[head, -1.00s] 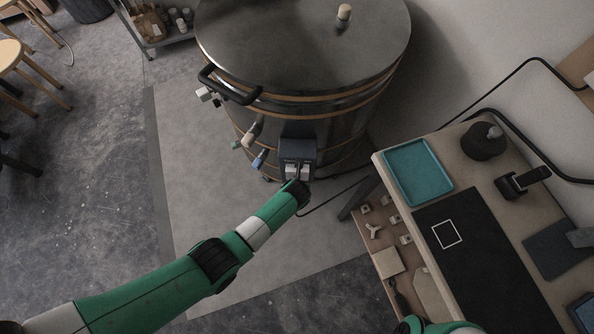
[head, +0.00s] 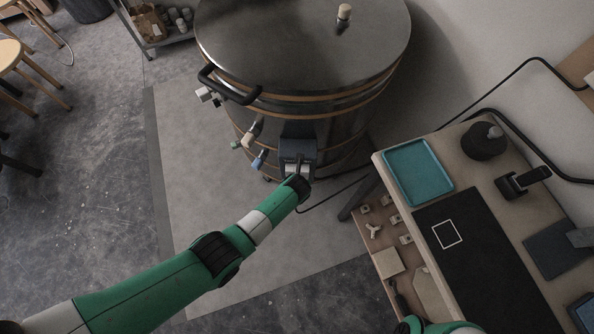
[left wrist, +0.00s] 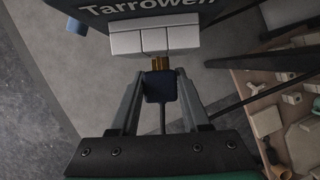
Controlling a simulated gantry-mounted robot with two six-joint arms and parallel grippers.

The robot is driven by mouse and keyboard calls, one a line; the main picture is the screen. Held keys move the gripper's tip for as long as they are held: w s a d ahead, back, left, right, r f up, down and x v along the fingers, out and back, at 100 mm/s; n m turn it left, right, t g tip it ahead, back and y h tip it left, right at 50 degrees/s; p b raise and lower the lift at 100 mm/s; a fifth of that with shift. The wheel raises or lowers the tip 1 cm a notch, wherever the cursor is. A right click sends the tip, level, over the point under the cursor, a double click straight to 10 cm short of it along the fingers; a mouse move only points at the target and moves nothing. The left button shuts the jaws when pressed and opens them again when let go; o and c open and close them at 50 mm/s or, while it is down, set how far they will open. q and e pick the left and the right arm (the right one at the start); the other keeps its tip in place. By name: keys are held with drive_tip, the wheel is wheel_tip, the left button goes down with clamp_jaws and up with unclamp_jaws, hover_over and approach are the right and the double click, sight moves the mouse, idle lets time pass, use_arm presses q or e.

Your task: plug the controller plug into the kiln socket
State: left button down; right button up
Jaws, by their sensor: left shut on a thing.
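The controller plug (left wrist: 160,86) is a dark blue block with gold prongs, held between the fingers of my left gripper (left wrist: 160,92). In the head view my left gripper (head: 298,178) is at the front of the kiln's dark control box (head: 297,149). The kiln socket (left wrist: 155,40) is a white block of three sections under the box. The prongs point at the socket's lower edge and reach it in the picture; I cannot tell whether their tips are inside. A dark cord runs back from the plug. My right gripper is outside the frames.
The round metal kiln (head: 300,45) stands at the top centre, with pegs on its side. A workbench on the right holds a teal tray (head: 418,172) and a black mat (head: 480,250). A black cable (head: 335,194) runs from the kiln toward the bench.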

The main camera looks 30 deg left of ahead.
use_arm(q)
drive_tip(key=shift+w+a, duration=0.4)
drive_tip(key=shift+w, duration=0.3)
idle(0.3)
drive_tip(key=shift+c, duration=1.5)
unclamp_jaws()
drive_tip(key=shift+r+p, duration=0.3)
drive_tip(key=shift+r, duration=0.1)
drive_tip(key=p+v, duration=0.9)
drive_tip(key=v, duration=0.1)
drive_tip(key=shift+s+r, duration=0.25)
drive_tip(key=shift+r, duration=0.05)
